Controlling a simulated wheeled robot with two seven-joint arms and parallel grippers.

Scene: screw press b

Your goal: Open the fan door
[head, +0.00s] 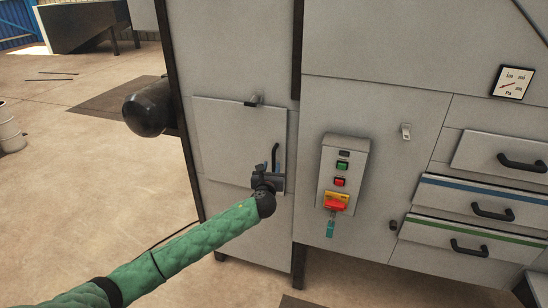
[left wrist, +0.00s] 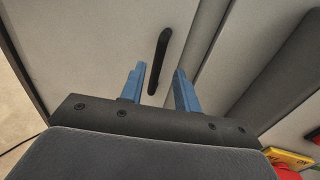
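The fan door is most likely the grey square panel (head: 232,140) on the left cabinet in the head view; it looks closed and flush. A black upright bar handle (head: 276,156) sits near its right edge, and a small latch (head: 254,100) is on its top edge. My left gripper (head: 269,164) is just in front of the handle's lower part. In the left wrist view its blue fingers are spread, with the handle (left wrist: 162,45) lined up between and beyond the tips. No contact shows. My right gripper is out of view.
Right of the door is a control box (head: 343,175) with green and red buttons and a hanging key tag (head: 330,229). Drawers (head: 480,205) with black handles stand farther right. A dark rounded motor-like cylinder (head: 147,110) juts out at left. The floor (head: 90,185) at left is mostly clear.

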